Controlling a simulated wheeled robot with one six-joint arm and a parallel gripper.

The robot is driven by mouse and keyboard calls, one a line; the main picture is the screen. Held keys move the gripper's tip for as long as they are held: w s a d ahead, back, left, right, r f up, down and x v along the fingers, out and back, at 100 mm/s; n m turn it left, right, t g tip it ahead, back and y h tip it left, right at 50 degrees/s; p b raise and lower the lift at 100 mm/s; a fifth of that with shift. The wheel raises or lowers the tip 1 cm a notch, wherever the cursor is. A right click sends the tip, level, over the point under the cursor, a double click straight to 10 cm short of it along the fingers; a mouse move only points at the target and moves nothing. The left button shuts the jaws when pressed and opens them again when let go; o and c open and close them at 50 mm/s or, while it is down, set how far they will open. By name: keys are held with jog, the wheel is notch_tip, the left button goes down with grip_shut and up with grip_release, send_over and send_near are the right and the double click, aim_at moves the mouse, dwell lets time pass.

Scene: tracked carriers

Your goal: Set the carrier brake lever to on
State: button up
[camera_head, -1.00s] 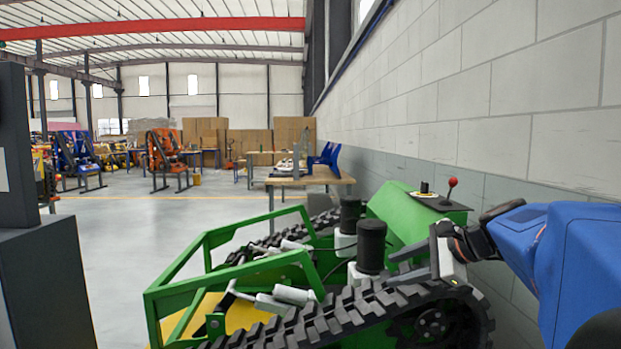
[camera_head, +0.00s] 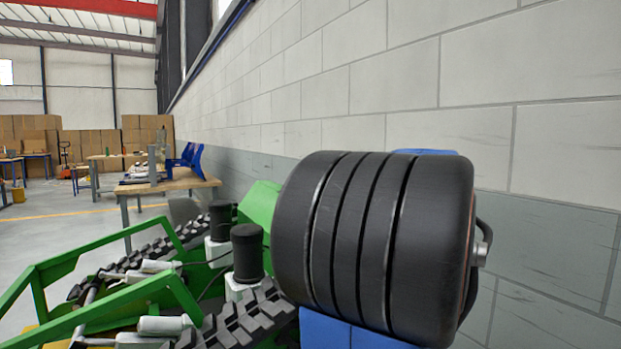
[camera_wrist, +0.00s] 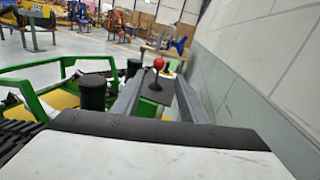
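The green tracked carrier (camera_head: 262,203) stands along the wall; it also fills the left of the wrist view (camera_wrist: 38,105). In the wrist view a lever with a red ball knob (camera_wrist: 158,63) rises from the carrier's dark panel (camera_wrist: 154,92). It looks roughly upright; I cannot tell whether that is on or off. My gripper (camera_wrist: 159,80) is open, with its two grey fingers apart on either side of the line to the lever. The knob shows just beyond the fingertips, and no contact is visible. In the head view my arm's black ribbed joint hides the lever and gripper.
Black cylinders (camera_head: 247,252) stand on the carrier left of the panel. A block wall (camera_head: 430,75) runs close along the right. A wooden workbench (camera_head: 170,186) with blue parts is beyond the carrier. Open floor (camera_head: 60,230) lies to the left.

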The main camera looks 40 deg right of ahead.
jog(key=w, duration=1.7)
jog(key=shift+a, duration=0.1)
grip_shut()
